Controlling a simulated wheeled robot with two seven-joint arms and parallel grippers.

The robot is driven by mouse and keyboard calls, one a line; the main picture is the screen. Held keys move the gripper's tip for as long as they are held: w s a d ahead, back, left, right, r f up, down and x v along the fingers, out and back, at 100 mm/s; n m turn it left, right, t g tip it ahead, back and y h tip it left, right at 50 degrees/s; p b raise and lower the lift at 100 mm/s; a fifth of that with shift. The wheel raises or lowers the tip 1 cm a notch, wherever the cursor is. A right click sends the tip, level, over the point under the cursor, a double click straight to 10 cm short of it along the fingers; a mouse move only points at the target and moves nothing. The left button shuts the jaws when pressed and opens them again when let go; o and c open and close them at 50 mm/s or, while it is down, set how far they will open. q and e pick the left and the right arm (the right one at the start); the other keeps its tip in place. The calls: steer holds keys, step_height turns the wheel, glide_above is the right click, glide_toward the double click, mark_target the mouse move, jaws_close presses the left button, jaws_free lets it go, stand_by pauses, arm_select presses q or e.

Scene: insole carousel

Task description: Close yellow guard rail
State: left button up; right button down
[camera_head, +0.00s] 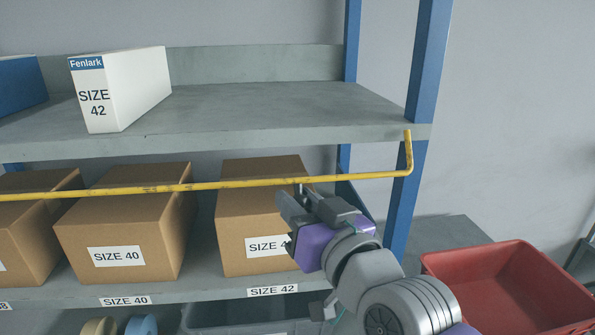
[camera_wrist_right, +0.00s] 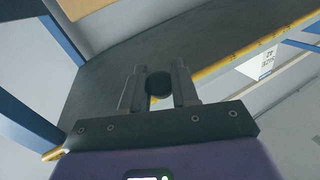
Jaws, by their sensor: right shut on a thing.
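The yellow guard rail (camera_head: 130,189) runs nearly level across the front of the cardboard boxes, below the upper shelf. Its right end bends up to the corner of that shelf by the blue post. My right gripper (camera_head: 305,196) is at the rail, right of its middle, in front of the SIZE 42 box. In the wrist view the right gripper (camera_wrist_right: 159,88) is shut on a dark round knob (camera_wrist_right: 158,84) between its fingers. The rail (camera_wrist_right: 228,63) shows on both sides of the gripper there, partly hidden behind it. My left gripper is not in view.
A SIZE 40 box (camera_head: 125,232) and a SIZE 42 box (camera_head: 243,221) sit on the lower shelf behind the rail. A white Fenlark box (camera_head: 135,88) stands on the upper shelf (camera_head: 270,105). A blue post (camera_head: 421,90) and a red bin (camera_head: 470,262) are at the right.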

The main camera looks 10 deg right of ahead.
steer(key=shift+s+r+m+g+h+p, duration=0.25)
steer(key=shift+s+g+p, duration=0.25)
steer(key=shift+p, duration=0.65)
steer(key=shift+s+r+m+g+h+p, duration=0.15)
steer(key=shift+s+r+g+h+p, duration=0.35)
steer(key=shift+p, duration=0.65)
steer(key=shift+w+f+y, duration=0.1)
steer(key=shift+f+y, duration=0.15)
